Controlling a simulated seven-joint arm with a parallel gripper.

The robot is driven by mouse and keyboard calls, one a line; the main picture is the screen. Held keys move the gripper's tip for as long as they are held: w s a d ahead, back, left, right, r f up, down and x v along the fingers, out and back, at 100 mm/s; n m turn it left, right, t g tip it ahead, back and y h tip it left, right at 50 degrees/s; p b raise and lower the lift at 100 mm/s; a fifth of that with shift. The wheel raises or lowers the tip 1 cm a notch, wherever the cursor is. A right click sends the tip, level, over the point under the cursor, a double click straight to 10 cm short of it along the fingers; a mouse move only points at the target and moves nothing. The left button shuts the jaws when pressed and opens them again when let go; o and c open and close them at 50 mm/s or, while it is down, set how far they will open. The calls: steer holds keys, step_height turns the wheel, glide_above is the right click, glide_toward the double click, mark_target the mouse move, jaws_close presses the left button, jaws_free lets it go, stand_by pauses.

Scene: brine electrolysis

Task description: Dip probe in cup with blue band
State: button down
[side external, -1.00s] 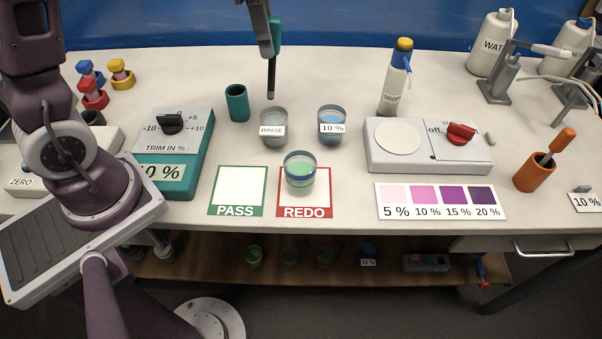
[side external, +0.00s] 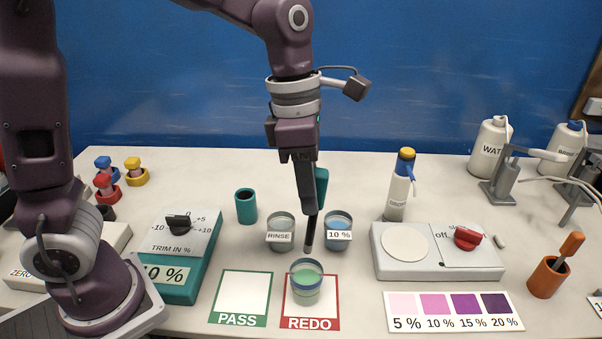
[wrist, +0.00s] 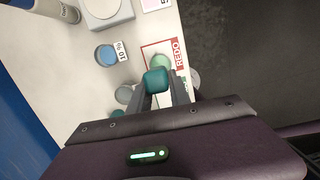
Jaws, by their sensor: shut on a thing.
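My gripper (side external: 312,203) is shut on the probe, which has a teal handle (side external: 321,188) and a thin dark rod (side external: 310,236) pointing down, slightly tilted. In the wrist view the teal handle (wrist: 156,80) sits between the fingers and hides the rod. The cup (wrist: 160,61) shows just beyond it.
The RINSE cup (side external: 280,231) and the 10 % cup (side external: 338,230) stand close behind, on either side of the rod. A teal holder (side external: 246,206) is to the left. The PASS card (side external: 242,294) is empty. A white device (side external: 437,252) stands to the right.

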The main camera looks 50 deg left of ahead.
mark_target(306, 243)
steer(key=shift+s+a+f, duration=0.1)
steer(key=shift+f, duration=2.85)
steer(key=shift+s+a+f, duration=0.1)
steer(key=shift+f, duration=2.8)
steer(key=shift+d, duration=0.1)
step_height(306, 243, up, 11)
steer(key=shift+r, duration=0.1)
